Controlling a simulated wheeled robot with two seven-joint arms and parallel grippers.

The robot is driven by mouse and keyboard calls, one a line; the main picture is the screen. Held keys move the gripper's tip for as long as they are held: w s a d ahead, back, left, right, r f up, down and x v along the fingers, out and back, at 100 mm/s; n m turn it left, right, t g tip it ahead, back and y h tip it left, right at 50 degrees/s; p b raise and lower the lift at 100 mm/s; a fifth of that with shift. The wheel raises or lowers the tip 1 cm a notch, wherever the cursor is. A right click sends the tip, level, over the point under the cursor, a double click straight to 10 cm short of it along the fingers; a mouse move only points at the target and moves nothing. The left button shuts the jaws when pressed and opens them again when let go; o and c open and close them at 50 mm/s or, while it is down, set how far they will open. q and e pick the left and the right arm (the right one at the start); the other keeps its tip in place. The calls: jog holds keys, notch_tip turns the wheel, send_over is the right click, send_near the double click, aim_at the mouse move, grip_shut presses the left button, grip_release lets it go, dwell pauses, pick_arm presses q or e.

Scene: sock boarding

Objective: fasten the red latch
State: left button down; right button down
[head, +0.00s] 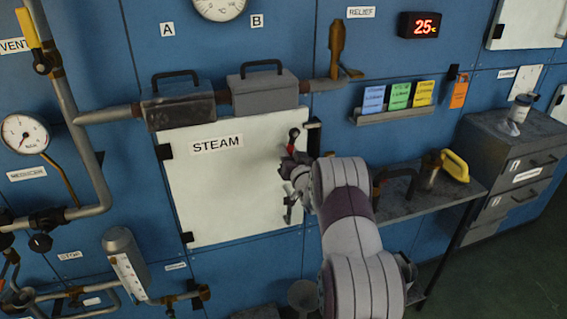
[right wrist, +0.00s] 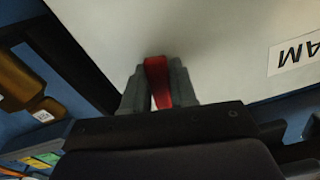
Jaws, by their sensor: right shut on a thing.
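The red latch (head: 293,134) is on the right edge of the white door labelled STEAM (head: 235,205). In the right wrist view the red latch (right wrist: 157,80) stands between the two grey fingers of my right gripper (right wrist: 160,90), which is shut on it. In the head view my right gripper (head: 290,157) is at the upper right part of the door, and my arm hides part of the door's right edge. The door looks flush with the blue wall. A second, grey latch (head: 290,207) is lower on the same edge. My left gripper is not in view.
Grey pipe boxes (head: 265,92) with handles run above the door. A shelf (head: 400,192) with a yellow-handled tool (head: 455,166) is to the right of my arm. A drawer cabinet (head: 515,150) stands at the far right. Pipes and a gauge (head: 25,134) are at the left.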

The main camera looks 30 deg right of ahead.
jog(key=d+n+b, duration=0.1)
jog(key=n+b, duration=0.1)
jog(key=shift+s+d+r+n, duration=0.15)
jog(key=shift+s+d+n, duration=0.05)
jog(key=shift+d+n, duration=0.2)
jog(key=shift+b, duration=0.3)
jog(key=shift+r, duration=0.1)
jog(key=c, duration=1)
grip_release()
jog(key=shift+f, duration=0.2)
